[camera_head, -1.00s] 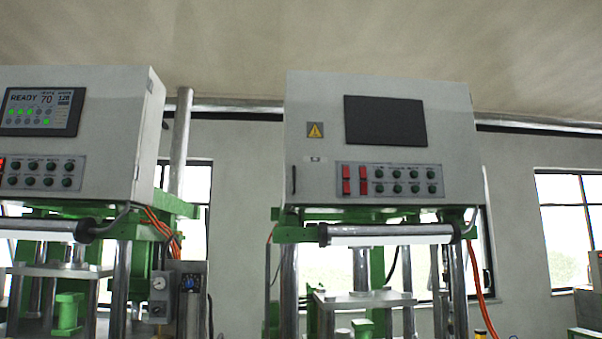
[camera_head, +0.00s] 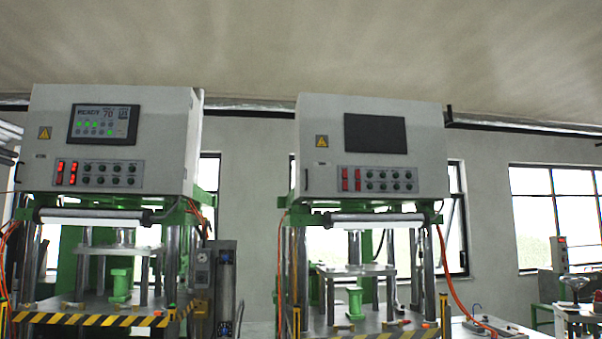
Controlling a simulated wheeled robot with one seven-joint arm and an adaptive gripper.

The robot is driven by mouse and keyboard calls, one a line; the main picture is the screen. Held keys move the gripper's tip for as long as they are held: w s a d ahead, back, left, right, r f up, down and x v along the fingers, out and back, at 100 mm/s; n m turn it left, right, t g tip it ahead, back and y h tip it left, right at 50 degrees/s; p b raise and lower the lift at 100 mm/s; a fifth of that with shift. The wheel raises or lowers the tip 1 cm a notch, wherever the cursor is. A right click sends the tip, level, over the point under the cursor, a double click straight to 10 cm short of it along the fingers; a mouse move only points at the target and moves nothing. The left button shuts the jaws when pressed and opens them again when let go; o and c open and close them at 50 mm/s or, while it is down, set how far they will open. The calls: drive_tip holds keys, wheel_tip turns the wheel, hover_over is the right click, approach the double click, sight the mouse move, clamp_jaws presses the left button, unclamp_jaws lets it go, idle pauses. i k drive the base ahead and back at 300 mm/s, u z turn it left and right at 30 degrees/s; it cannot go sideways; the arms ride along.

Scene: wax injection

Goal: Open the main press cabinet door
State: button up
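Two presses stand side by side, each with a light grey control cabinet on top. The right cabinet (camera_head: 425,160) has a dark blank screen, a yellow warning sign, and a panel of red switches and dark buttons. A small dark upright handle (camera_head: 306,180) shows at the lower left of its front, and its door looks shut. The left cabinet (camera_head: 160,130) has a lit screen reading READY 70, and its front looks shut too. Which cabinet is the main one, I cannot tell. My gripper is not in view.
Below the cabinets are green press frames with metal columns and platens. Yellow-black striped edges (camera_head: 90,320) run along the front of the presses. An orange hose (camera_head: 450,275) hangs at the right press. A bench (camera_head: 580,312) with equipment stands at far right, before windows.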

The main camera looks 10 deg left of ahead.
sight(376, 135)
drive_tip(key=u, duration=0.6)
drive_tip(key=i, duration=0.5)
drive_tip(key=u, duration=0.55)
drive_tip(key=i, duration=1.1)
drive_tip(key=z, duration=0.6)
